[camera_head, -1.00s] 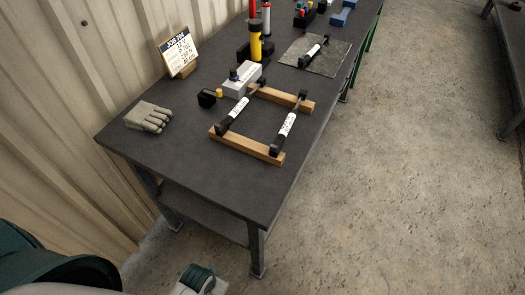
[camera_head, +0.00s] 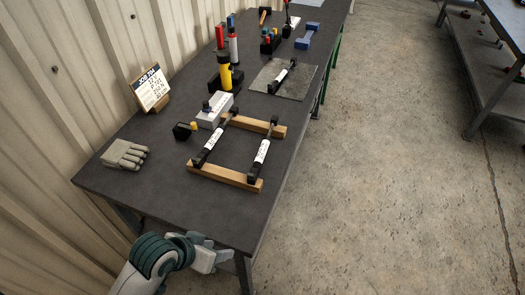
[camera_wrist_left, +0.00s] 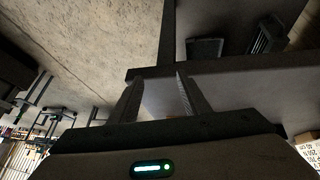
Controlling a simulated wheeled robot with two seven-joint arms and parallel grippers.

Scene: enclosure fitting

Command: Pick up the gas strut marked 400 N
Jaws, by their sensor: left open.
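Two black gas struts with white labels lie side by side across wooden rails on the dark bench: a left strut (camera_head: 209,149) and a right strut (camera_head: 260,157). A third strut (camera_head: 281,77) with a white label lies on a grey mat further back. The label print is too small to read, so I cannot tell which is marked 400 N. My left gripper (camera_head: 226,258) is at the bench's near edge, well short of the struts. Its two fingers stand apart and empty in the left wrist view (camera_wrist_left: 157,88). My right gripper is out of view.
The front rail (camera_head: 224,175) and back rail (camera_head: 260,126) carry the struts. Gloves (camera_head: 125,154), a job card (camera_head: 151,89), a grey box (camera_head: 215,110) and a yellow cylinder (camera_head: 224,72) stand on the left. The near part of the bench (camera_head: 165,205) is clear.

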